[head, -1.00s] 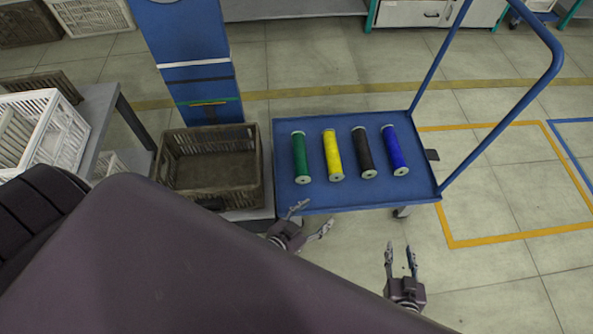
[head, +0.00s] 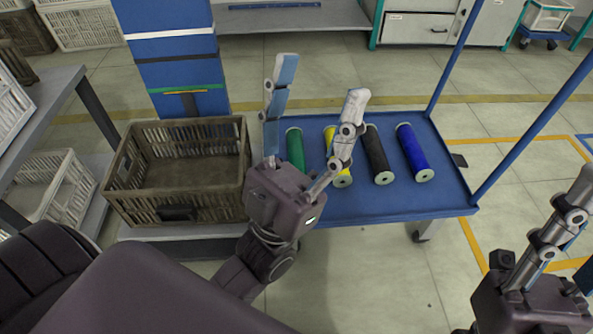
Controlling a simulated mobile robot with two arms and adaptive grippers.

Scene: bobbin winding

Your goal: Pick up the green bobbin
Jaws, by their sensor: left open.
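The green bobbin (head: 295,146) lies on the blue cart top (head: 440,190), leftmost in a row of bobbins. In the head view my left gripper (head: 320,80) is open and empty, its two fingers spread wide. Its fingers and palm show in front of the cart's left part. The green bobbin shows between the two fingers, and its near end is hidden behind the gripper. I cannot tell how far above it the gripper is. My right gripper (head: 573,215) is at the right edge, partly cut off, so its opening is unclear.
Yellow (head: 342,180), black (head: 377,155) and blue (head: 412,152) bobbins lie to the right of the green one. A brown crate (head: 120,175) stands left of the cart, beside a blue column (head: 175,70). The cart's blue handle rises at right.

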